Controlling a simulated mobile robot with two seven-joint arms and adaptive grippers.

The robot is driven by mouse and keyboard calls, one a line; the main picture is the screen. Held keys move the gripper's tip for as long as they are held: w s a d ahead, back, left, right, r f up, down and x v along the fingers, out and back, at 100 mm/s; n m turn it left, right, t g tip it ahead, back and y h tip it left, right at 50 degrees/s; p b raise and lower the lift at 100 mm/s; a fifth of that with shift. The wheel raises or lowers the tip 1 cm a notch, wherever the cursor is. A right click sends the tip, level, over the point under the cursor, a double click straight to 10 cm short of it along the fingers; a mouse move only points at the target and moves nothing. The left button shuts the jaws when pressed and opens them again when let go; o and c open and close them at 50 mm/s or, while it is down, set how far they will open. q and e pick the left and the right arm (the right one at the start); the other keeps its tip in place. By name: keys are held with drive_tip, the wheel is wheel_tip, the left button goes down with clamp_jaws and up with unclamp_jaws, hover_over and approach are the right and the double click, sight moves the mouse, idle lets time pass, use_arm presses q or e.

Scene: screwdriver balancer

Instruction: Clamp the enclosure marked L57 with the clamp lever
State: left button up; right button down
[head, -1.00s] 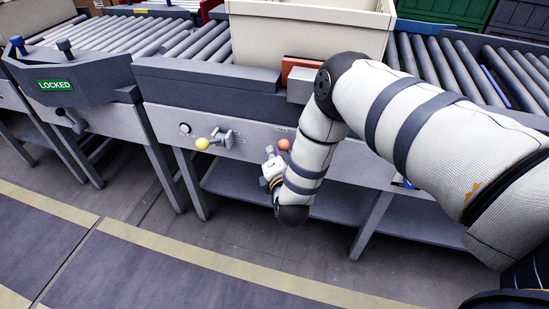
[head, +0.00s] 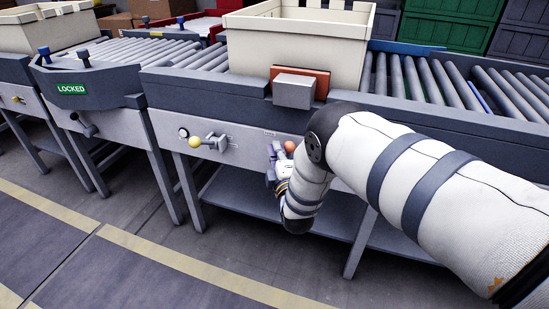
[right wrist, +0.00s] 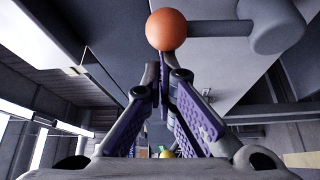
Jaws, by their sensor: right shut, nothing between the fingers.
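An orange ball knob (head: 290,146) sits at the front panel of the middle conveyor stand. In the right wrist view the orange knob (right wrist: 173,30) is on a rod running to a grey round pivot (right wrist: 275,25). My right gripper (head: 272,152) is beside this knob in the head view, partly covered by my arm. In the right wrist view its purple-padded fingers (right wrist: 165,68) are shut and empty, their tips just below the ball; I cannot tell whether they touch. A cream open box (head: 295,45) stands on the rollers above. No L57 mark is legible. My left gripper is out of view.
A yellow ball knob (head: 194,142) on a grey lever is left of the orange one. A grey block (head: 294,91) and an orange plate are on the conveyor's front edge. A green LOCKED sign (head: 72,89) is further left. A lower shelf (head: 240,195) runs below.

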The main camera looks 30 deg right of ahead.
sight(290, 145)
drive_tip(key=s+d+m, duration=0.1)
drive_tip(key=s+d+m+t+h, duration=0.1)
drive_tip(key=m, duration=0.1)
drive_tip(key=shift+s+d, duration=0.4)
drive_tip(key=shift+s, duration=0.15)
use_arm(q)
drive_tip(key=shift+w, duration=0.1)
use_arm(e)
drive_tip(key=shift+s+d+f, duration=0.15)
drive_tip(key=shift+s+d, duration=0.15)
drive_tip(key=shift+s, duration=0.05)
